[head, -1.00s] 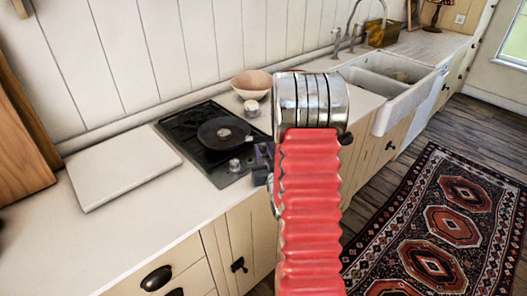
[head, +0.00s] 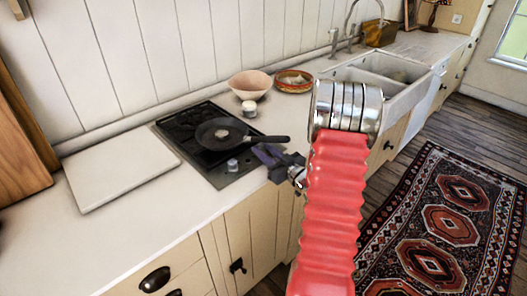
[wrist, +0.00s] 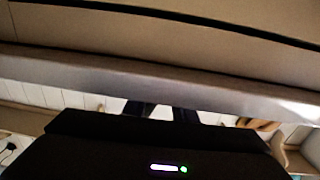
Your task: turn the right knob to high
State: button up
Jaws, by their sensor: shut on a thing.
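The black hob (head: 180,128) is set in the pale counter, with a dark frying pan (head: 222,134) on it. The left knob (head: 232,165) shows on the hob's front right part. My gripper (head: 262,156) is at the hob's right front edge, below the pan's handle, and is shut at the right knob's place. The right knob itself is hidden by the gripper, so its setting cannot be read. In the wrist view the dark fingers (wrist: 155,112) show only in part, and what lies between them cannot be made out.
The pan's handle (head: 270,139) reaches right, just above my gripper. A small white pot (head: 249,108), a pink bowl (head: 251,84) and a patterned dish (head: 294,81) stand behind. A white board (head: 120,165) lies left of the hob. The sink (head: 385,82) is to the right.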

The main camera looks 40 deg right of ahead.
jog(key=shift+n+y, duration=0.3)
jog(key=shift+y, duration=0.2)
jog(key=o, duration=1)
jog(key=shift+o, duration=0.2)
jog(key=shift+s, duration=0.1)
jog(key=s, duration=1.3)
jog(key=shift+s+d, duration=0.25)
jog(key=shift+s, duration=0.05)
